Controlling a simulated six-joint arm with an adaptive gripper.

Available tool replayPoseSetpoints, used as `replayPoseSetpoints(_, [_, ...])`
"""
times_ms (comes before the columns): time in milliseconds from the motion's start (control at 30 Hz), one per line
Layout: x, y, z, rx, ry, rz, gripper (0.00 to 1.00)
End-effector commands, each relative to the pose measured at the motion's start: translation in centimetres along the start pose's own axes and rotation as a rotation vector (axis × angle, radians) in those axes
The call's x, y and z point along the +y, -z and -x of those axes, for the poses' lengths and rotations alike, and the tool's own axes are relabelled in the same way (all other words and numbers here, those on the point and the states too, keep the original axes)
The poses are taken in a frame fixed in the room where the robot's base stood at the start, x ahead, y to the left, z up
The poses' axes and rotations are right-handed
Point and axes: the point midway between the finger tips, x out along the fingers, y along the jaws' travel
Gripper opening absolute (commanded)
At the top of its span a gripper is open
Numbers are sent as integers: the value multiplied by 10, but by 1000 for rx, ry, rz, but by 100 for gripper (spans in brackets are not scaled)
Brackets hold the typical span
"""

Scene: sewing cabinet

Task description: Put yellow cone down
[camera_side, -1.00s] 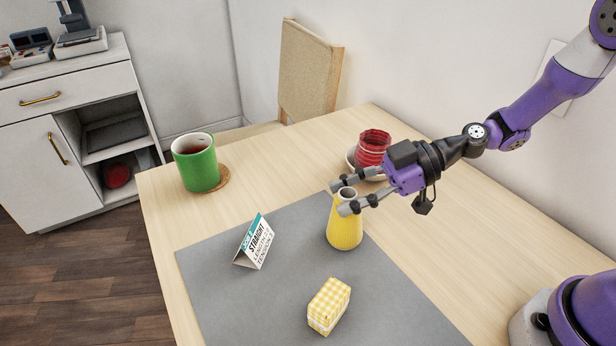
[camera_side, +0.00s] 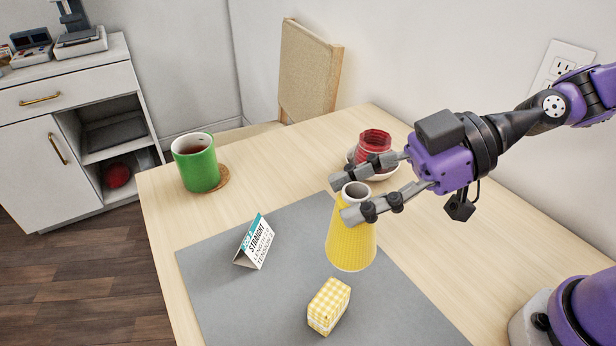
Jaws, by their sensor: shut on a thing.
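The yellow cone (camera_side: 351,240) is a ribbed yellow thread cone with a grey open top. My gripper (camera_side: 350,200) is shut on it near the top, one finger on each side. The cone is upright and looks raised above the grey mat (camera_side: 205,290), towards the camera. The gap under its base is hard to judge from this angle.
A yellow checked block (camera_side: 329,306) lies on the mat just in front of the cone. A folded card (camera_side: 255,242) stands to the left. A green mug (camera_side: 196,163) is at the back left. A red ribbed cup (camera_side: 373,145) on a saucer is behind my gripper.

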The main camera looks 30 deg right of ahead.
Motion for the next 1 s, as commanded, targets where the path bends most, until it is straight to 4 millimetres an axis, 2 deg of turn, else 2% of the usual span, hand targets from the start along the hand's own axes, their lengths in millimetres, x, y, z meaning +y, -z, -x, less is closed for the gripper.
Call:
replayPoseSetpoints(67, [-5,4,0,0,-2,2,0])
replayPoseSetpoints(167, [7,9,-4,-6,-33,-13,0])
replayPoseSetpoints(267, [37,15,-13,-11,-99,-42,0])
replayPoseSetpoints(400, [87,24,-28,-3,-210,-85,0])
replayPoseSetpoints(567, [125,31,-38,18,-294,-114,0])
replayPoseSetpoints(667, [145,23,-38,22,-316,-124,0])
replayPoseSetpoints(1000, [219,-35,-25,23,-316,-123,0])
